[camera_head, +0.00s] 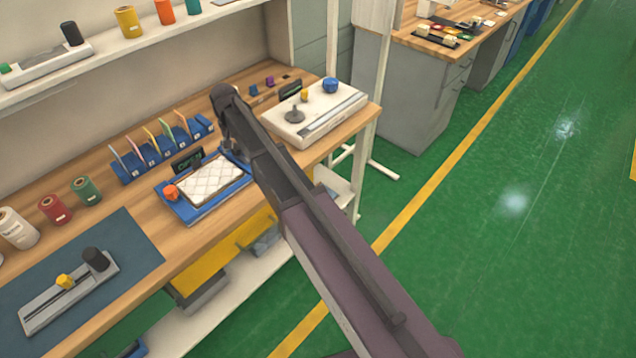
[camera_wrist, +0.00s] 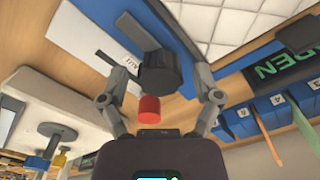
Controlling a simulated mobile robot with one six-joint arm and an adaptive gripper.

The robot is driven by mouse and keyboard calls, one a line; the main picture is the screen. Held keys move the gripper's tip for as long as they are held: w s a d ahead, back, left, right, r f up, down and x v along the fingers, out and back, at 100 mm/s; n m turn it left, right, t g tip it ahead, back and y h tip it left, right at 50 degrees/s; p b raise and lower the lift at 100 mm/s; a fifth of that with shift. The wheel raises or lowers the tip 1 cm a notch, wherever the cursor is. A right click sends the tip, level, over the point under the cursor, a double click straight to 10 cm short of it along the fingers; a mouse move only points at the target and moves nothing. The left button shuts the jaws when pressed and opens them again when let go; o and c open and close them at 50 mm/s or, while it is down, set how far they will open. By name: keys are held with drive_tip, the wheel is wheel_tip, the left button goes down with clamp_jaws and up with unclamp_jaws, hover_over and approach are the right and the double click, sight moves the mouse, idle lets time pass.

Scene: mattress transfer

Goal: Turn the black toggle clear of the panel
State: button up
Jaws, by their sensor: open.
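In the wrist view a black knob-like toggle (camera_wrist: 160,72) stands between the two spread fingers of my gripper (camera_wrist: 163,68), with a gap on each side. A red cylinder (camera_wrist: 150,109) shows just below it; whether they are joined I cannot tell. A blue panel (camera_wrist: 152,18) with a white label lies behind the toggle. In the head view my gripper (camera_head: 232,143) is by the back right end of the blue tray (camera_head: 190,214) on the bench, largely behind my arm. The toggle cannot be made out there.
A white quilted mattress (camera_head: 208,183) lies in the tray beside an orange knob (camera_head: 171,192). A white device (camera_head: 312,112) with grey, yellow and blue knobs stands close on the right. A blue card rack (camera_head: 160,150) is behind. A blue-grey mat lies front left.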

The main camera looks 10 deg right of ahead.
sight(236, 146)
drive_tip(key=m, duration=0.3)
drive_tip(key=shift+r+m, duration=0.15)
drive_tip(key=shift+m, duration=0.25)
wheel_tip(236, 146, up, 14)
drive_tip(key=p, duration=1.4)
drive_tip(key=s+d+f+n+b, duration=0.2)
drive_tip(key=s+d+f+b, duration=0.4)
drive_tip(key=s+d, duration=0.4)
drive_tip(key=s+d+f+n+b, duration=0.2)
drive_tip(key=s+d+f+b, duration=0.4)
drive_tip(key=s+d, duration=0.5)
drive_tip(key=shift+s+f, duration=0.3)
drive_tip(key=shift+s, duration=0.3)
drive_tip(key=s, duration=0.1)
drive_tip(key=s+d, duration=0.2)
drive_tip(key=shift+s+n, duration=0.25)
drive_tip(key=shift+n, duration=0.05)
